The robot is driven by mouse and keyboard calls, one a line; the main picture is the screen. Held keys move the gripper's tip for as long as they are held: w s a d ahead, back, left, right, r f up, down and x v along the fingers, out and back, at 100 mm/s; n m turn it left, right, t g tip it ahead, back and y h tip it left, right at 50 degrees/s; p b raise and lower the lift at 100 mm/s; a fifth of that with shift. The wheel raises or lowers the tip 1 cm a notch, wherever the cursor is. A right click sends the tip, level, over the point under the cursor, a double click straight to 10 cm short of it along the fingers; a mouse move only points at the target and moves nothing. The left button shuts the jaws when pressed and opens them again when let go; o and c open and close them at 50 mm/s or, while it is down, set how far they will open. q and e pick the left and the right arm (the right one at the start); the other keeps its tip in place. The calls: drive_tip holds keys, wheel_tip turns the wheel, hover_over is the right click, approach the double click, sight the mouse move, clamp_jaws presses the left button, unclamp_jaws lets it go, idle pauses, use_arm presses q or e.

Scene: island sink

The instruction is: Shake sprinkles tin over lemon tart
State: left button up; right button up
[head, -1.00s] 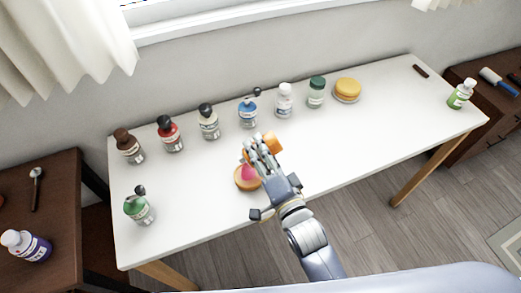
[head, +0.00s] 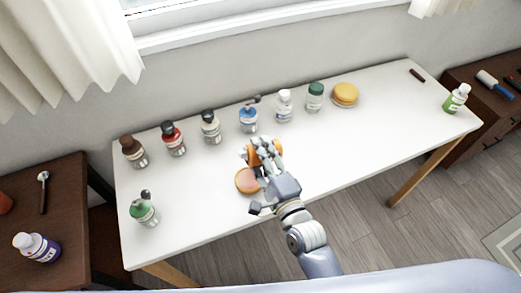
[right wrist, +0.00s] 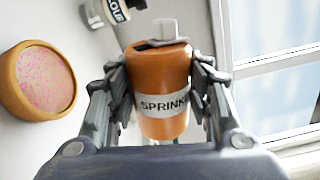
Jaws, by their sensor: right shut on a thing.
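The orange sprinkles tin (head: 265,148) is held in my right gripper (head: 264,158), above the table near its middle. In the right wrist view the tin (right wrist: 163,85) shows its SPRINKLES label and a pale piece at its lid, with the fingers closed on both sides. The tin looks tilted relative to the tabletop. My left gripper is not in view.
Several bottles and jars, including a blue one (head: 248,120), stand along the white table's (head: 380,125) back. A green-labelled bottle (head: 144,212) is at the front left. A yellow round item (head: 345,94) sits at the back right. The table's right half is mostly clear.

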drive_tip(key=m, duration=0.1)
drive_tip(key=r+m, duration=0.1)
drive_tip(key=m, duration=0.1)
drive_tip(key=shift+p, duration=0.4)
drive_tip(key=m, duration=0.3)
drive_tip(key=shift+r+m+p, duration=0.3)
drive_tip(key=shift+r+m, duration=0.05)
drive_tip(key=shift+m, duration=0.05)
drive_tip(key=m, duration=0.2)
drive_tip(key=r+m, duration=0.1)
drive_tip(key=m, duration=0.2)
drive_tip(key=shift+p, duration=0.3)
drive_tip(key=m, duration=0.4)
drive_tip(key=shift+r, duration=0.4)
